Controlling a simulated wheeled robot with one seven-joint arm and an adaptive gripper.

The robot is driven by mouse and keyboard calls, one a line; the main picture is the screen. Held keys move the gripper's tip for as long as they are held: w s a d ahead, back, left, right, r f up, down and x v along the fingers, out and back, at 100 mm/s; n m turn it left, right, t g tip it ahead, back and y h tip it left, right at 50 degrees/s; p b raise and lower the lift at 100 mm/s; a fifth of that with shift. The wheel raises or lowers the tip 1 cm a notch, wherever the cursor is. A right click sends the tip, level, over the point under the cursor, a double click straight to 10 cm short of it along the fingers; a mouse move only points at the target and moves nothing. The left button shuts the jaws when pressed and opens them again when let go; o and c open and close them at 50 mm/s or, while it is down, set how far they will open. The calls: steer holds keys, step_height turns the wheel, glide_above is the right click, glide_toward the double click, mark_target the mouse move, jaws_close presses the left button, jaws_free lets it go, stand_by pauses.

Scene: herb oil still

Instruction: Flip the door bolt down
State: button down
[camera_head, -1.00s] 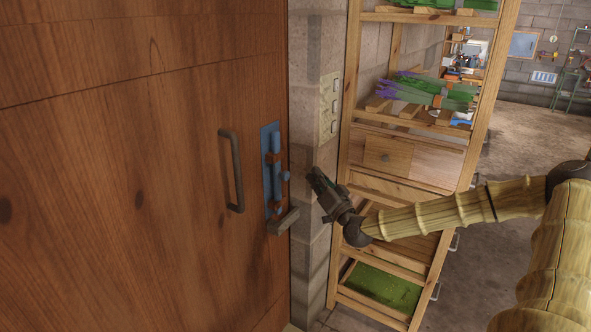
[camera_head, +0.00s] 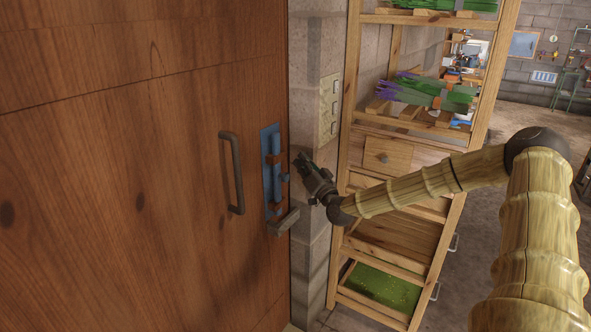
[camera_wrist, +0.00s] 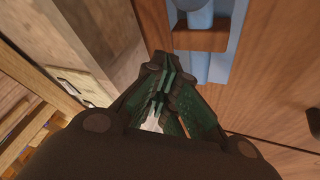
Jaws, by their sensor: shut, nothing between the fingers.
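The blue door bolt (camera_head: 276,165) is upright on a blue plate near the right edge of the wooden door (camera_head: 140,140). It has brown brackets and a small knob (camera_head: 285,178) that sticks out to the right. My gripper (camera_head: 299,160) is shut and empty, just right of the bolt and apart from it in the head view. In the wrist view my gripper (camera_wrist: 165,85) points toward the door's edge, and the light blue bolt rod (camera_wrist: 196,68) and a brown bracket (camera_wrist: 200,40) show beyond the fingertips.
A dark pull handle (camera_head: 232,172) is left of the bolt, and a grey lever (camera_head: 283,222) is below it. A switch panel (camera_head: 330,108) is on the block wall to the right.

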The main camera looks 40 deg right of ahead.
mark_target(281, 178)
steer(key=shift+w+a+f+p, duration=0.2)
steer(key=shift+w+a+f, duration=0.1)
steer(key=shift+f, duration=0.2)
steer(key=shift+w+a+f+p, duration=0.2)
steer(key=shift+a+f+p, duration=0.05)
steer(key=shift+f, duration=0.25)
steer(key=shift+w+a+f+p, duration=0.2)
steer(key=shift+w+a+f, duration=0.1)
steer(key=shift+f, duration=0.2)
steer(key=shift+f, duration=0.1)
step_height(281, 178, down, 6)
steer(key=b, duration=0.6)
steer(key=shift+f, duration=0.2)
